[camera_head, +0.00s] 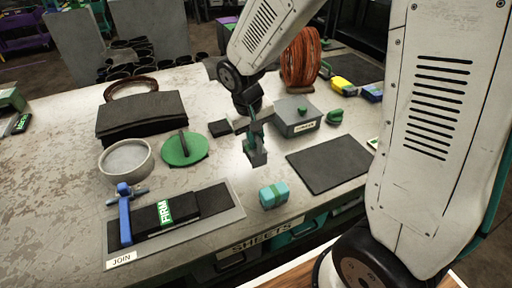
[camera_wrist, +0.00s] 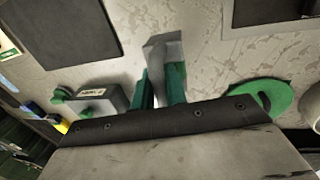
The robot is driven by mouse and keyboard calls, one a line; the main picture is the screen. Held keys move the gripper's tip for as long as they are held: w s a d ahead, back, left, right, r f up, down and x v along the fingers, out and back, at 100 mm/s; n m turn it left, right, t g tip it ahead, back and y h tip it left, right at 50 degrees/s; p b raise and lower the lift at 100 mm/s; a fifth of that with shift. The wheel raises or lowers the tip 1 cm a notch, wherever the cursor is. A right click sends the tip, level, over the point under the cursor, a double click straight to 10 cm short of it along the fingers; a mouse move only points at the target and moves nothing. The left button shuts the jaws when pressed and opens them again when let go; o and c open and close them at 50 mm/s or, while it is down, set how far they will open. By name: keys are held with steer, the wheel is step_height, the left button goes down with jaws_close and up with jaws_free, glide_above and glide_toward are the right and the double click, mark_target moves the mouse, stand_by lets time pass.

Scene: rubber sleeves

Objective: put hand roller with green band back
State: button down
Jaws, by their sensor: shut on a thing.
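My gripper (camera_wrist: 162,88) points down over the middle of the table and is shut on a grey tool, which I take to be the hand roller (camera_wrist: 164,48). In the head view the roller (camera_head: 257,158) hangs below the fingers (camera_head: 252,132). Its grey end sticks out past my green fingers. A green band on it cannot be told apart from the fingers. Whether the roller touches the table is unclear.
A lidded grey box (camera_head: 297,127) stands just right of the gripper, a green disc (camera_head: 196,158) with a handle to the left. A dark mat (camera_head: 332,163) lies right, a teal block (camera_head: 273,195) in front.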

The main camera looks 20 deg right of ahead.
mark_target(250, 149)
steer(key=shift+f, duration=1.8)
steer(key=shift+s, duration=0.1)
steer(key=c, duration=1.4)
jaws_free()
steer(key=shift+f, duration=0.15)
step_height(250, 149, up, 12)
steer(key=a, duration=0.2)
steer(key=s+d+r+y, duration=0.1)
steer(key=s+r, duration=0.3)
steer(key=s, duration=0.7)
steer(key=s+d+r+t+y, duration=0.1)
steer(key=s+d+r, duration=0.3)
steer(key=s, duration=0.6)
steer(key=shift+s, duration=0.35)
steer(key=shift+r, duration=0.1)
